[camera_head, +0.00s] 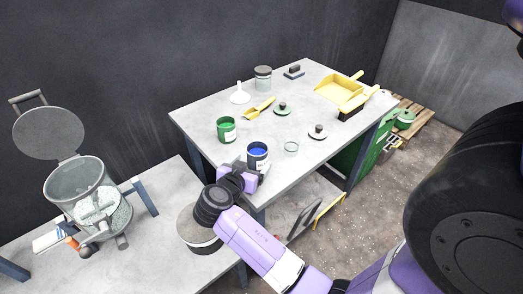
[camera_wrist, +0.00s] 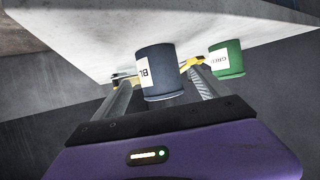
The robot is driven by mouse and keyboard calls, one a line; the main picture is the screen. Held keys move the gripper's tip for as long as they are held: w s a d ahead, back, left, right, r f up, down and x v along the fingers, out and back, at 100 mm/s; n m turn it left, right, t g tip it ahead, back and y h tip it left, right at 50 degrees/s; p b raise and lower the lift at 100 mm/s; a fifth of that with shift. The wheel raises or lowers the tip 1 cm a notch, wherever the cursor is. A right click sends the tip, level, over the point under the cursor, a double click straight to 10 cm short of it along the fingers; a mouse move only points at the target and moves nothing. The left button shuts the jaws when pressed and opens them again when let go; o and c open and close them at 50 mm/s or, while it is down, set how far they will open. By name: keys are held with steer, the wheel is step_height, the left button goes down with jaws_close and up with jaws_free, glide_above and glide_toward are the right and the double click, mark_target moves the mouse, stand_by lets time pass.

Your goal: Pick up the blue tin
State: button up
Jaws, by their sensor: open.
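The blue tin (camera_head: 258,154) stands upright near the front edge of the grey table, with blue showing inside it. In the wrist view the blue tin (camera_wrist: 160,74) is dark, with a white label, and appears between my two gripper fingers. My gripper (camera_head: 246,171) is right at the tin's near side in the head view. My gripper (camera_wrist: 160,88) is open, with a finger on each side of the tin. I cannot tell whether either finger touches it. A green tin (camera_head: 227,129) stands behind and to the left; the green tin (camera_wrist: 226,58) is right of the fingers in the wrist view.
The grey table (camera_head: 200,120) also holds a glass dish (camera_head: 291,147) close by, two lids, a yellow scoop (camera_head: 259,108), a white funnel (camera_head: 240,95), a grey jar (camera_head: 263,77) and a yellow dustpan (camera_head: 341,89).

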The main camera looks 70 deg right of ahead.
mark_target(260, 151)
steer(key=x, duration=0.2)
steer(key=p+x, duration=0.1)
steer(key=x, duration=0.1)
steer(key=r+x, duration=0.1)
steer(key=x, duration=0.2)
steer(key=shift+d+p, duration=0.2)
steer(key=shift+p, duration=0.15)
steer(key=shift+d+f, duration=0.25)
steer(key=shift+d, duration=0.25)
steer(key=c, duration=1.6)
steer(key=shift+c, duration=0.3)
steer(key=shift+r, duration=0.15)
